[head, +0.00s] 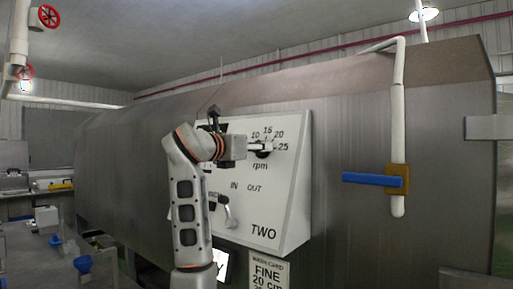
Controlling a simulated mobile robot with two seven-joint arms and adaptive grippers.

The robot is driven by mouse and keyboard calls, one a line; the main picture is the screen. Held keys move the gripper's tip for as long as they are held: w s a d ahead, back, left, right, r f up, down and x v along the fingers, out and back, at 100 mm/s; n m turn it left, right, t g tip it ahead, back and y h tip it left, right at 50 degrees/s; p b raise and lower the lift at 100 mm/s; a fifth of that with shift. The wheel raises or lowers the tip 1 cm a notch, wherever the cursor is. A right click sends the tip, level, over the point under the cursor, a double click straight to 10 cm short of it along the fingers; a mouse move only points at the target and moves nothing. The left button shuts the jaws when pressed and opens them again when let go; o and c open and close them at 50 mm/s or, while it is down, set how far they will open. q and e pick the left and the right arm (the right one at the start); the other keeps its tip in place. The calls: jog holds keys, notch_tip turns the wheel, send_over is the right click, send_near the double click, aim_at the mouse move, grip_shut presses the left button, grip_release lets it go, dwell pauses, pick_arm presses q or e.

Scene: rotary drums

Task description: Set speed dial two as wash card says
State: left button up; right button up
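The white control panel (290,215) marked TWO is fixed to the big metal drum housing. Its speed dial (264,153) is a dark knob with an rpm scale around it, reading 10, 15, 20 and 25. My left gripper (258,147) is at the dial, reaching in from the left and hiding part of the knob and the scale's low end. I cannot tell whether its fingers are closed on the knob, nor where the pointer stands.
A lever (229,212) sits below the IN and OUT marks, close to my forearm. A white pipe (398,120) with a blue valve handle (372,179) stands at the right. A bench with blue-handled fittings (84,264) is at the lower left.

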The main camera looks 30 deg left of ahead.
pick_arm(q)
jog(key=shift+a+n, duration=0.1)
jog(key=shift+n, duration=0.3)
jog(key=n+y, duration=0.2)
jog(key=n, duration=0.2)
jog(key=shift+r, duration=0.1)
jog(key=shift+n+g+y, duration=0.4)
jog(key=shift+n, duration=0.75)
jog(key=shift+n+g+y, duration=0.4)
jog(key=shift+n, duration=0.75)
jog(key=shift+w, duration=0.1)
jog(key=shift+f, duration=0.2)
jog(key=o, duration=0.9)
jog(key=shift+o, duration=0.4)
jog(key=shift+a, duration=0.1)
jog(key=shift+r, duration=0.1)
